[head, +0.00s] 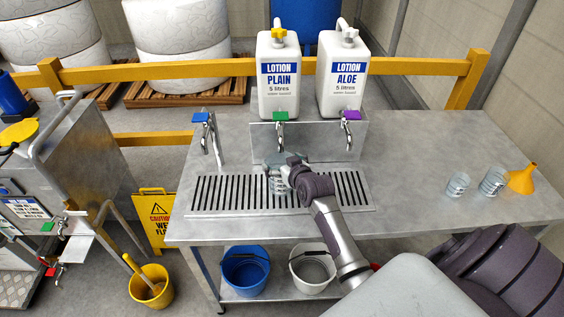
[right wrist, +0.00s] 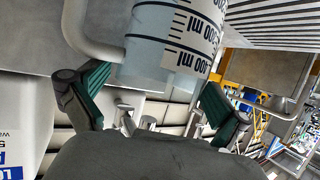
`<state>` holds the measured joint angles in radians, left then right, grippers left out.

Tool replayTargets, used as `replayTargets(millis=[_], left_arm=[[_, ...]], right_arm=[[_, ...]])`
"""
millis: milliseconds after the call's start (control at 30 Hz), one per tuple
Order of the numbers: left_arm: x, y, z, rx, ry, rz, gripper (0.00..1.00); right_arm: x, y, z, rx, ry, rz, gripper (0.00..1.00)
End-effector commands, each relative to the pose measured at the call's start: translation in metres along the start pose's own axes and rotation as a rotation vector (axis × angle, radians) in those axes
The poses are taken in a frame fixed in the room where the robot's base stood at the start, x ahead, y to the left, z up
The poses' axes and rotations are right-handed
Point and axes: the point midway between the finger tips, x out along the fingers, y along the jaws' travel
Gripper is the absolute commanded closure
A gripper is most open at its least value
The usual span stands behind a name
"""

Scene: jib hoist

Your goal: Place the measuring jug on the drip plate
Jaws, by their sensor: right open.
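The measuring jug (head: 279,187) is clear with dark ml markings. In the head view it appears to stand on the slotted drip plate (head: 234,194), below the green-handled tap; my gripper partly covers it. My right gripper (head: 281,165) is at the jug's upper part. In the right wrist view the jug (right wrist: 172,45) is just beyond the green-padded fingers of the gripper (right wrist: 148,98), which are spread apart. The jug's grey handle (right wrist: 85,38) is at the left there. Whether a finger touches the jug is unclear. My left gripper is not in view.
Two lotion containers, Plain (head: 279,92) and Aloe (head: 342,95), stand behind the plate with taps below. A blue-handled tap (head: 205,132) stands at left. Two clear marked vessels (head: 457,185) and a yellow funnel (head: 522,179) are at right. The bench between is clear.

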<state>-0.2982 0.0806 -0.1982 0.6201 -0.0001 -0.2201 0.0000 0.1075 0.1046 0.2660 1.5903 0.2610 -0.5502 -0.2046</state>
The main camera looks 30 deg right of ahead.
Motion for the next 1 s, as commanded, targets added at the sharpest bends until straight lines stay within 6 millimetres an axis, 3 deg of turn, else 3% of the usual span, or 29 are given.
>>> replayTargets(millis=[267, 700, 1000], left_arm=[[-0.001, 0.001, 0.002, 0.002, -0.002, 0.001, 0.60], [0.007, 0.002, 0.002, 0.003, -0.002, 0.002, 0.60], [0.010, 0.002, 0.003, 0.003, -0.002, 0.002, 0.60]], right_arm=[[-0.006, 0.000, -0.002, 0.000, 0.000, 0.000, 0.00], [-0.088, 0.000, -0.001, -0.002, -0.001, 0.000, 0.00], [-0.120, 0.000, -0.002, 0.000, 0.000, 0.000, 0.00]])
